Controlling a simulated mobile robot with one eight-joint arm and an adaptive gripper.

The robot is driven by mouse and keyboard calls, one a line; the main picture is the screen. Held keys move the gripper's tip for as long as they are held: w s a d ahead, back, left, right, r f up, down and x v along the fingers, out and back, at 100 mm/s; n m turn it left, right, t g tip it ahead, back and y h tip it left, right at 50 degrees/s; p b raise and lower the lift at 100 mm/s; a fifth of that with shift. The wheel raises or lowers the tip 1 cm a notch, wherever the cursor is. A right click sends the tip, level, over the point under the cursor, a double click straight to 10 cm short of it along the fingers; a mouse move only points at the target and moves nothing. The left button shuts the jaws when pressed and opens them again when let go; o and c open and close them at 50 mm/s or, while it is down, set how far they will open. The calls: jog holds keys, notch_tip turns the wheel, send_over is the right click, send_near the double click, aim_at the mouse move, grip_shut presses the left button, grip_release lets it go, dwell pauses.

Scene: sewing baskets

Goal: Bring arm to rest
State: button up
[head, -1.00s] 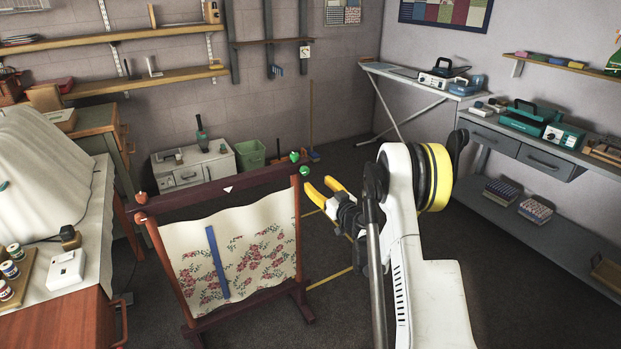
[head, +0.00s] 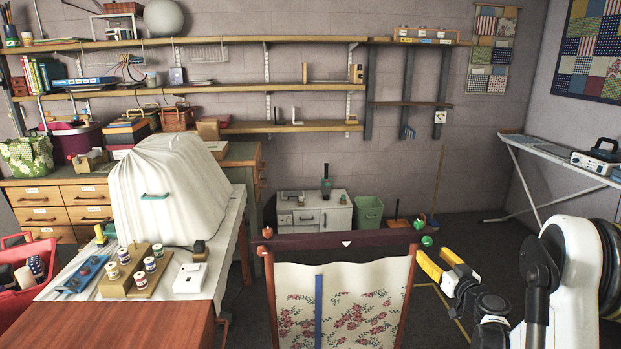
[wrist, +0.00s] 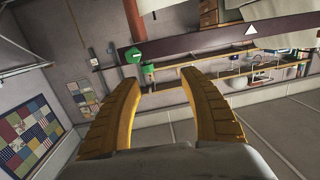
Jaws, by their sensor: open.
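My gripper (head: 446,266) has yellow fingers and is at the right in the head view, beside the upper right corner of a wooden frame (head: 345,243) with floral cloth (head: 350,312) hung on it. In the wrist view my gripper (wrist: 162,80) is open, with its two fingers apart and nothing between them. Green knobs (head: 427,241) sit at the frame's right corner, close to the fingers in the picture. I cannot tell the exact distance. A blue strip (head: 318,310) runs down the cloth.
A red basket (head: 25,285) stands at the far left. An ironing board (head: 560,157) is at the right. Floor shows between frame and board.

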jog(key=s+a+r+g+y, duration=0.1)
jog(key=s+a+r+g, duration=0.1)
jog(key=s+a+r, duration=0.3)
jog(key=s+a+r+n+g, duration=0.15)
jog(key=s+a, duration=0.25)
jog(key=a, duration=0.4)
jog(key=s+a+r+m+g+y, duration=0.1)
jog(key=s+a+r+g, duration=0.25)
jog(key=s+a, duration=0.2)
jog(key=s+a+f+m+g+h, duration=0.1)
jog(key=s+h, duration=0.1)
jog(key=s, duration=1)
jog(key=s+a+f+g+h, duration=0.1)
jog(key=s+f+g, duration=0.1)
jog(key=s, duration=1)
jog(key=shift+s+a+m+h, duration=0.25)
jog(key=shift+s+m+h, duration=0.05)
jog(key=shift+m+h, duration=0.1)
